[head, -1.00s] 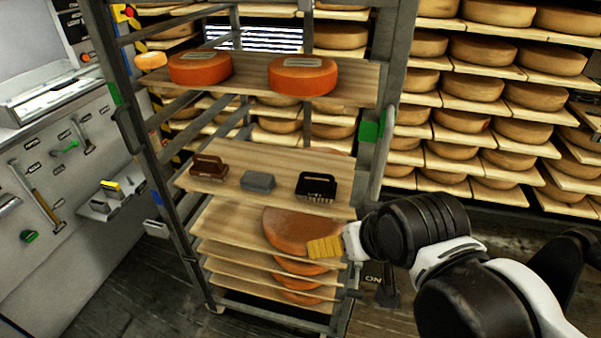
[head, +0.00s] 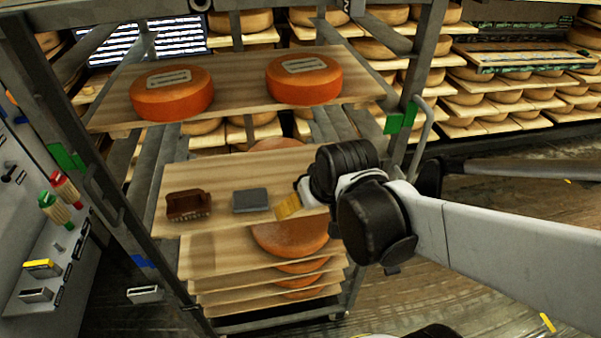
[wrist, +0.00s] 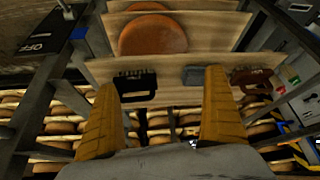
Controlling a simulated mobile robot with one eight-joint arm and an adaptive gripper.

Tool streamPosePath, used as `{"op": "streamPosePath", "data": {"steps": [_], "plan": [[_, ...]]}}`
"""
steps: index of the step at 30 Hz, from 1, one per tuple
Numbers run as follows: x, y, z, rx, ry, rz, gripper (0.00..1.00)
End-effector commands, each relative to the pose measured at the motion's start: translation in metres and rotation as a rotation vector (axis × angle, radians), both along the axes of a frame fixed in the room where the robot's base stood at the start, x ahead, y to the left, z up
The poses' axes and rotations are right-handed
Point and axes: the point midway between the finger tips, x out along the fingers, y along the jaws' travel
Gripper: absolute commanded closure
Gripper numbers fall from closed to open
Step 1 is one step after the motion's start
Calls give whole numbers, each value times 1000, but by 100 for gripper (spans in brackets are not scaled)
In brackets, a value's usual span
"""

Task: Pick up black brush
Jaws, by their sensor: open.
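The black brush (wrist: 136,87) lies on a wooden shelf board in the wrist view, just beyond my gripper and nearer the left finger. My gripper (wrist: 161,80) is open and empty, with its two yellow fingers apart. In the head view, the yellow finger of my gripper (head: 288,206) shows over the right part of the middle board (head: 230,172), beside the grey block (head: 250,200). My arm hides the black brush there. A brown brush (head: 189,205) lies further left on the same board. Both also show in the wrist view, the grey block (wrist: 195,75) and the brown brush (wrist: 254,79).
An upper board (head: 230,92) with two orange cheese wheels (head: 172,92) is above the brushes. Lower boards hold more cheese wheels (head: 290,238). Metal rack posts (head: 418,90) with green clips stand at both sides. A tool panel is at left.

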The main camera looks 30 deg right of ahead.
Motion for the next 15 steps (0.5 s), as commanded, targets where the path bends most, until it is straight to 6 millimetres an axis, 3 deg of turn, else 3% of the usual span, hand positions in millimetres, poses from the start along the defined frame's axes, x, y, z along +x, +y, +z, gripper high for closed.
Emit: {"op": "streamPosePath", "data": {"steps": [9, 15], "plan": [[11, -54, -34, 16, 86, -80, 0], [7, -70, -54, 26, 116, -102, 0]]}}
